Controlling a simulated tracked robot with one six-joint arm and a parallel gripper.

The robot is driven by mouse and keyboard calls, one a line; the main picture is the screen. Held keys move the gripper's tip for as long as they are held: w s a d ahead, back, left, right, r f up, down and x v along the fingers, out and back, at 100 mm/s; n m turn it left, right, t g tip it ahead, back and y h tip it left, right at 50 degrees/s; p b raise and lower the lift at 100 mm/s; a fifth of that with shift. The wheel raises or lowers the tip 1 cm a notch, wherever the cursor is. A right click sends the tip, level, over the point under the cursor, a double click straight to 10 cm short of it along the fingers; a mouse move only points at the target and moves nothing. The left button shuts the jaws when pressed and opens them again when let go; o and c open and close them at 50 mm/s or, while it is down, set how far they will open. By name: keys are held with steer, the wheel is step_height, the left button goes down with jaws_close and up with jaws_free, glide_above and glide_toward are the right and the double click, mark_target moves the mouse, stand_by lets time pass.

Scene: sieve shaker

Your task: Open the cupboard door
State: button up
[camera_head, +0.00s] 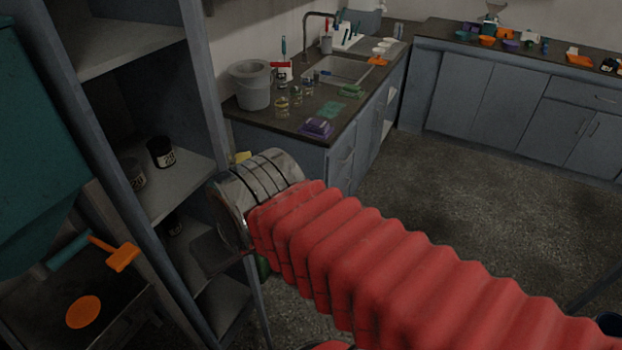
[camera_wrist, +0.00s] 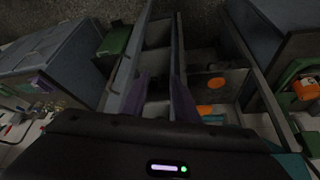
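The tall grey cupboard (camera_head: 140,190) stands at the left in the head view, with its shelves showing and small black jars (camera_head: 160,152) on one. In the wrist view, a narrow grey panel (camera_wrist: 131,62) with a thin bar along it, perhaps the door with its handle, stands beside the shelf compartments (camera_wrist: 158,35). I cannot tell how far the door is open. My gripper shows in the wrist view as two dark purple fingers (camera_wrist: 162,102), apart, with a gap between them. They are over the panel and compartments; contact cannot be told. My wrist hides part of the cupboard in the head view.
A teal machine (camera_head: 38,150) and an orange scoop (camera_head: 122,257) are at the far left. A sink counter (camera_head: 290,118) with a grey bucket (camera_head: 251,84) stands behind my wrist. A green bin (camera_wrist: 115,40) is near the panel. Open floor (camera_head: 450,180) lies to the right.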

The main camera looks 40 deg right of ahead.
steer(key=w+d+f+m+g+y, duration=0.1)
steer(key=d+f+m+y, duration=0.2)
steer(key=d+f+m, duration=0.45)
steer(key=w+d+f+m+g+y, duration=0.15)
steer(key=d+f+m, duration=0.25)
steer(key=d, duration=0.6)
steer(key=w+d+f+m+y, duration=0.1)
steer(key=d+f+m+y, duration=0.2)
steer(key=d+f+m, duration=0.4)
steer(key=d+r+m+t+y, duration=0.2)
steer(key=d+r+m+t, duration=0.1)
steer(key=d, duration=0.5)
steer(key=w+d+r+m+t+y, duration=0.1)
steer(key=d+r+m+t+y, duration=0.1)
steer(key=d+m+t, duration=0.3)
steer(key=d+t, duration=0.2)
steer(key=d, duration=0.1)
steer(key=shift+w+d+r+m+y, duration=0.2)
steer(key=shift+d+r+m+y, duration=0.1)
steer(key=shift+r+m+y, duration=0.1)
steer(key=shift+w+a, duration=0.1)
steer(key=x, duration=1.3)
steer(key=shift+w+a, duration=0.2)
steer(key=shift+c, duration=0.3)
